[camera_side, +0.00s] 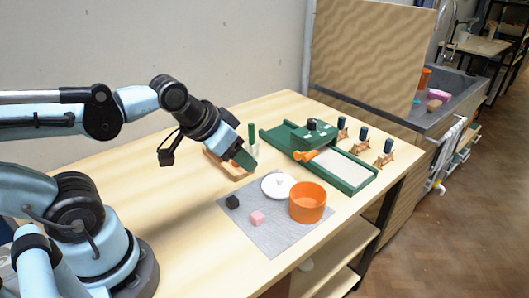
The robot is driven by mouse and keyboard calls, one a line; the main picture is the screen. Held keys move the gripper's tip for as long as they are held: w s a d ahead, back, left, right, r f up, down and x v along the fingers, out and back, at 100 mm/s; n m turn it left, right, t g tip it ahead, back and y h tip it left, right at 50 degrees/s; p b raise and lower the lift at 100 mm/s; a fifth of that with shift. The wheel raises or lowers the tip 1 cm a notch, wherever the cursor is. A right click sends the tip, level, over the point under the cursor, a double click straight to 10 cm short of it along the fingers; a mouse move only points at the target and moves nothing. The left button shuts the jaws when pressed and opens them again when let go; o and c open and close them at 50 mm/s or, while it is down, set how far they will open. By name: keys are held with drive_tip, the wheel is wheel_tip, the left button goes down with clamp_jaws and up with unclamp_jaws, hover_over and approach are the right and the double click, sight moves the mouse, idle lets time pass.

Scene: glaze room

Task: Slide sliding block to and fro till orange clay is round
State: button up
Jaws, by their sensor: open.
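The sliding block (293,137), green with a dark knob (311,124) on top, sits across the far-left part of a green-railed track (352,187) with a pale bed. The orange clay (305,155) shows at the block's near edge, on the bed. It looks like an elongated lump, but it is too small to judge its roundness. My gripper (243,158) is open, left of the track and apart from the block, above a small wooden tray. Its fingertips are hard to make out, and I see nothing held.
A grey mat (235,222) holds an orange pot (307,202), a white disc (271,188), a pink cube (257,218) and a black cube (232,201). The wooden tray (212,163) lies under my gripper. Dark-handled tools on wooden stands (384,158) line the track's far right.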

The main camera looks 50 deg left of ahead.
drive_tip(key=w+a+r+m+g, duration=0.2)
drive_tip(key=w+a+m+g, duration=0.2)
drive_tip(key=a, duration=0.6)
drive_tip(key=w+a+r+m+g, duration=0.3)
drive_tip(key=w+a+m, duration=0.15)
drive_tip(key=a, duration=0.55)
drive_tip(key=f, duration=1.1)
drive_tip(key=shift+s+f, duration=0.25)
drive_tip(key=shift+f, duration=0.05)
clamp_jaws()
